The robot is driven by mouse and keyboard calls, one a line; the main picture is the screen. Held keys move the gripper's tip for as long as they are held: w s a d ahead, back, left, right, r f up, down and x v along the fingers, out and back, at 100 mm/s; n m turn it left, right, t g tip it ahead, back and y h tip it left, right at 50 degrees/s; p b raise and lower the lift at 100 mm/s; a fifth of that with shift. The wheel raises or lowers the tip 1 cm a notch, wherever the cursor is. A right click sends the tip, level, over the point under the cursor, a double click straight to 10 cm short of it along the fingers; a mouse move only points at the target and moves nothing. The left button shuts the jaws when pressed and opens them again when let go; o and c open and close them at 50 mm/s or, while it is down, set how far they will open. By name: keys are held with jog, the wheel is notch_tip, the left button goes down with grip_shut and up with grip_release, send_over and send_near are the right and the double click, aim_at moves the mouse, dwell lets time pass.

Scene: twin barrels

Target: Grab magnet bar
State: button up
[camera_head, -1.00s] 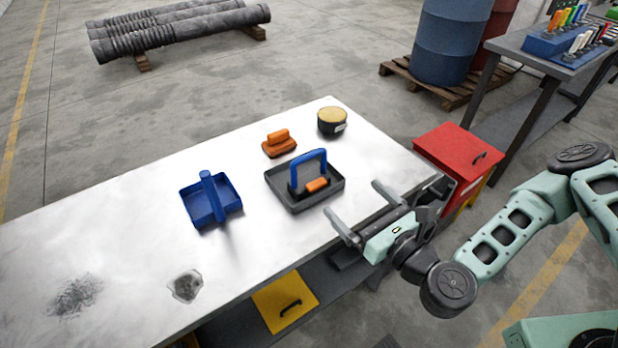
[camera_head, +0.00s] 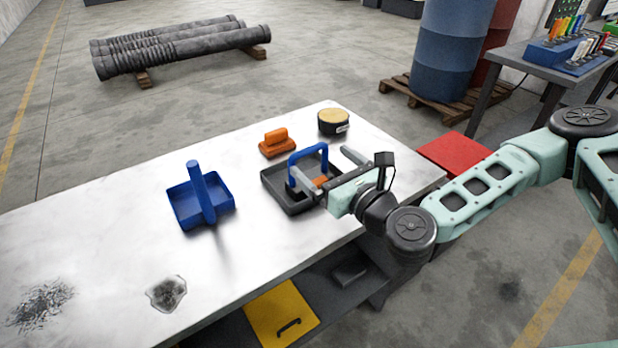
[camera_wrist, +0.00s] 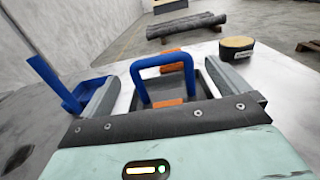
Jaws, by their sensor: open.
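The magnet bar, seen as a blue arched handle (camera_head: 308,151), stands upright in a dark grey tray (camera_head: 272,193) on the metal table. The handle also shows in the wrist view (camera_wrist: 163,60), in front of and between my fingers. Its base is mostly hidden by my gripper. My gripper (camera_head: 325,168) is open and empty, reaching over the tray from the right, with one finger to each side of the handle in the wrist view. I cannot tell whether a finger touches it. An orange piece (camera_wrist: 167,103) lies in the tray by the handle, partly hidden.
A blue caddy with an upright handle (camera_head: 196,190) stands left of the tray. An orange block (camera_head: 276,142) and a round dark tub with a tan top (camera_head: 333,121) stand behind it. Dark shavings (camera_head: 40,307) lie at the front left.

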aim_at(309, 152)
jog(key=shift+f+p+x, duration=0.15)
jog(key=shift+p+x, duration=0.2)
jog(key=shift+x, duration=1.1)
jog(key=shift+f+p+x, duration=0.1)
jog(key=shift+p+x, duration=0.25)
jog(key=shift+x, duration=1.15)
jog(key=shift+s+r, duration=0.1)
jog(key=c, duration=1.6)
